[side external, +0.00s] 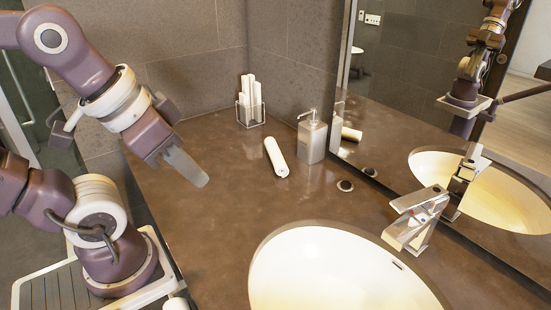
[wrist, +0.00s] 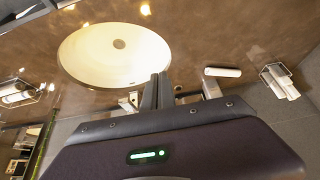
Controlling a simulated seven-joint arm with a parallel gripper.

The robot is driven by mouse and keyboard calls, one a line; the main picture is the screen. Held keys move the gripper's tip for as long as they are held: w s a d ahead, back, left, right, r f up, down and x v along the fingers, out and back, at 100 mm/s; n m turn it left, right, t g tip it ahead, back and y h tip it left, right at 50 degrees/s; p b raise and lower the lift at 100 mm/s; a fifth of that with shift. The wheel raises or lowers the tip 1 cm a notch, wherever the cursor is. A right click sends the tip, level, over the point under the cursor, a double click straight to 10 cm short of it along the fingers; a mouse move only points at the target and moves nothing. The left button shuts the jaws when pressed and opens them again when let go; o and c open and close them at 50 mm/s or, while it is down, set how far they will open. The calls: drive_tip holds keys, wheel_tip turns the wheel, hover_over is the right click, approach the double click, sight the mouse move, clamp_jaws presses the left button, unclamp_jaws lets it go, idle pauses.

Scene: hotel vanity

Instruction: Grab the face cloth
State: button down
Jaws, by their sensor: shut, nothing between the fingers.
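A white rolled cloth (side external: 276,157), which looks like the face cloth, lies on the brown counter left of the soap dispenser. It also shows in the wrist view (wrist: 222,72), to the right of the fingers. My gripper (side external: 200,180) is above the counter, left of the roll and apart from it. In the wrist view my gripper (wrist: 160,77) has its fingers together with nothing between them.
A wire holder (side external: 250,112) with upright white rolls stands at the back corner. A soap dispenser (side external: 312,138) stands beside the roll. The basin (side external: 325,270) and faucet (side external: 415,218) are at the front right. A mirror (side external: 400,110) lines the right. Counter left of the roll is clear.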

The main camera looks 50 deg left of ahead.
drive_tip(key=c, duration=0.7)
unclamp_jaws()
drive_tip(key=m+g+y, duration=0.4)
drive_tip(key=m+y, duration=0.7)
drive_tip(key=m, duration=0.7)
approach(277, 155)
drive_tip(key=s+a+r, duration=0.2)
drive_tip(key=s, duration=0.4)
drive_tip(key=w+f+m+t, duration=0.1)
drive_tip(key=f, duration=0.1)
drive_tip(key=w+a+f+m+y, duration=0.1)
drive_tip(key=w+f+m, duration=0.1)
drive_tip(key=w+f+m+t, duration=0.1)
drive_tip(key=w+f+m, duration=0.1)
drive_tip(key=shift+a+f+t+y, duration=0.1)
drive_tip(key=shift+a+t+y, duration=0.2)
drive_tip(key=shift+y, duration=0.1)
drive_tip(key=shift+w+a+f+m, duration=0.15)
drive_tip(key=shift+f+m, duration=0.1)
drive_tip(key=shift+m, duration=0.15)
drive_tip(key=x, duration=0.3)
drive_tip(key=w+x, duration=0.1)
drive_tip(key=x, duration=0.2)
drive_tip(key=shift+a+r, duration=0.1)
drive_tip(key=shift+a, duration=0.1)
